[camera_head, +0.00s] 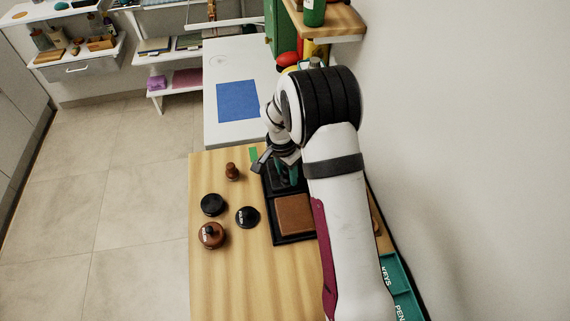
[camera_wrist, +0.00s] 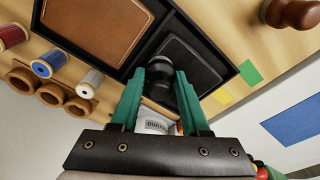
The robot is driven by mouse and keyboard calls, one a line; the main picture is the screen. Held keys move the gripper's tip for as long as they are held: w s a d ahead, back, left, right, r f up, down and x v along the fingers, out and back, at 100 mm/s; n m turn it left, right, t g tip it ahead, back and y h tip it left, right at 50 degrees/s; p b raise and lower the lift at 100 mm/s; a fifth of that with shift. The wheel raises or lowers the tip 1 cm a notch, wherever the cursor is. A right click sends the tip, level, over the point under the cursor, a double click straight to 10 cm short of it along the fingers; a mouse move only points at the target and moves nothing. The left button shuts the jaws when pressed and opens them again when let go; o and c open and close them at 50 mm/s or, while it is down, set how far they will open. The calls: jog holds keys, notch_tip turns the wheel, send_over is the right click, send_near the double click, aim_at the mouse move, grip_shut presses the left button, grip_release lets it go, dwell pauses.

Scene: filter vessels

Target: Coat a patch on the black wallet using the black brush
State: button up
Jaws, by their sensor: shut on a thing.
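The black wallet (camera_wrist: 197,62) lies in one compartment of a black tray (camera_wrist: 213,42), as the wrist view shows. A brown wallet (camera_wrist: 98,28) lies in the neighbouring compartment; it also shows in the head view (camera_head: 294,214). My gripper (camera_wrist: 168,78) has its teal fingers shut on the black brush (camera_wrist: 186,97), over the left side of the black wallet. The brush's lower end is mostly hidden, and I cannot tell whether it touches the wallet. In the head view my arm and gripper (camera_head: 287,178) cover much of the black wallet.
A brown brush (camera_head: 232,171), a black tin (camera_head: 212,205), a black lid with lettering (camera_head: 247,217) and a brown round tin with a knob (camera_head: 211,236) stand left of the tray. Thread spools (camera_wrist: 48,63) lie beside it. A wall stands at the right.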

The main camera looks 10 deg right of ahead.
jog(key=shift+s, duration=0.8)
jog(key=shift+a, duration=0.35)
jog(key=shift+w+a, duration=0.15)
jog(key=shift+w, duration=4.95)
jog(key=shift+w+r, duration=0.2)
notch_tip(320, 180, up, 8)
jog(key=shift+f, duration=0.2)
jog(key=shift+s, duration=0.1)
